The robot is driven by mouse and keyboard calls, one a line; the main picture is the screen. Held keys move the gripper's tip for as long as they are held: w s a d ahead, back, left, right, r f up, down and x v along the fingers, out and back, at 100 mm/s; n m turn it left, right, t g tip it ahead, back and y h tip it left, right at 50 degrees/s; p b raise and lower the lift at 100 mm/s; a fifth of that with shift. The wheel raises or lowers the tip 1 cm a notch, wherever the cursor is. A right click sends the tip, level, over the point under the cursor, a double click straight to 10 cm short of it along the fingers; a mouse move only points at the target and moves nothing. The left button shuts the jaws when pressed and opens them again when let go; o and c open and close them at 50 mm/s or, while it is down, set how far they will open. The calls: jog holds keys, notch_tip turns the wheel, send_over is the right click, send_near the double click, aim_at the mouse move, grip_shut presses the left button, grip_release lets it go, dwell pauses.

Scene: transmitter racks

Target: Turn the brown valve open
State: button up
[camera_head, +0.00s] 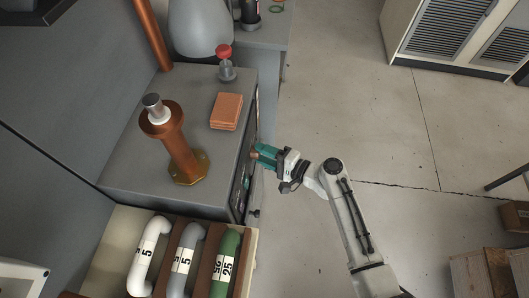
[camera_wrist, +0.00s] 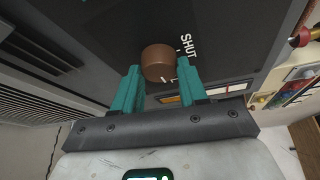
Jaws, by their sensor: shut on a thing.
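The brown valve (camera_wrist: 158,62) is a round knob on a dark panel in the wrist view. White lettering "SHUT" shows on the panel just to its right. My gripper (camera_wrist: 162,80) has teal fingers, one on each side of the knob, and is shut on it. In the head view my gripper (camera_head: 262,153) reaches the right-hand face of the grey cabinet (camera_head: 135,180). There the brown knob (camera_head: 254,152) shows only as a small bit at the fingertips.
On the cabinet stand a copper column (camera_head: 178,145), a stack of orange-brown blocks (camera_head: 227,110) and a red-topped item (camera_head: 225,62). A tray with numbered cylinders (camera_head: 185,262) is in front. Wooden crates (camera_head: 482,272) stand at right. The floor (camera_head: 350,110) between is mostly clear.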

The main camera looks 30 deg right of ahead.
jog(key=shift+f, duration=0.1)
jog(key=o, duration=1)
jog(key=shift+o, duration=0.2)
jog(key=shift+s+d, duration=0.1)
jog(key=b+v, duration=0.1)
jog(key=v, duration=0.9)
jog(key=shift+s+d, duration=0.15)
jog(key=shift+s, duration=0.05)
jog(key=s+a+f+n+g+h, duration=0.2)
jog(key=s+a+f+n+g, duration=0.2)
jog(key=s+n+g, duration=0.45)
jog(key=s+d+r+n+g+h, duration=0.2)
jog(key=s+d+h, duration=0.1)
jog(key=s, duration=0.2)
jog(key=s+d+r+n+g+h, duration=0.2)
jog(key=s+d+n+h, duration=0.1)
jog(key=s, duration=0.3)
jog(key=shift+r+h, duration=0.25)
jog(key=shift+h, duration=0.15)
